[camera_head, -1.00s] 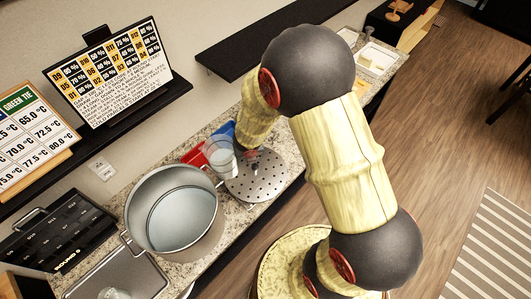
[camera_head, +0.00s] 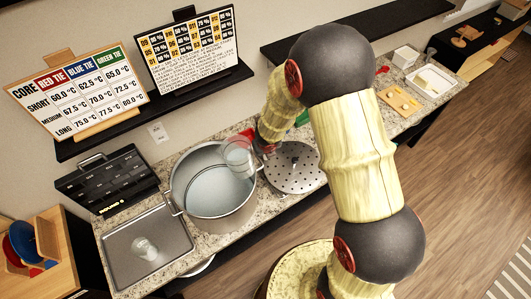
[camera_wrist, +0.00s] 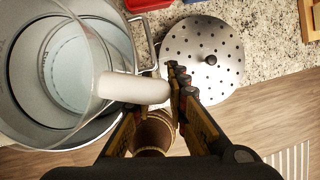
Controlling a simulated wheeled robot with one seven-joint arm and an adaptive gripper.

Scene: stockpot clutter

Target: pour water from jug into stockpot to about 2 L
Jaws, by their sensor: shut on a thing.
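The stockpot (camera_head: 238,213) is a large grey metal pot on the granite counter, with pale water (camera_head: 212,190) inside. It fills the left of the wrist view (camera_wrist: 22,98). The clear jug (camera_head: 238,157) is over the pot's right rear rim. In the wrist view the jug (camera_wrist: 98,42) overlaps the pot's opening. My gripper (camera_wrist: 176,92) is shut on the jug's white handle (camera_wrist: 130,88). In the head view my gripper (camera_head: 266,147) is partly hidden by my arm. I cannot tell how much water is in the jug, and no falling stream shows.
A perforated round lid (camera_head: 292,168) lies right of the pot. A metal tray (camera_head: 125,250) with a clear glass vessel (camera_head: 145,248) is at left. A black case (camera_head: 107,180) stands behind the tray. Signs (camera_head: 75,90) stand on a wall shelf. A cutting board (camera_head: 400,100) lies far right.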

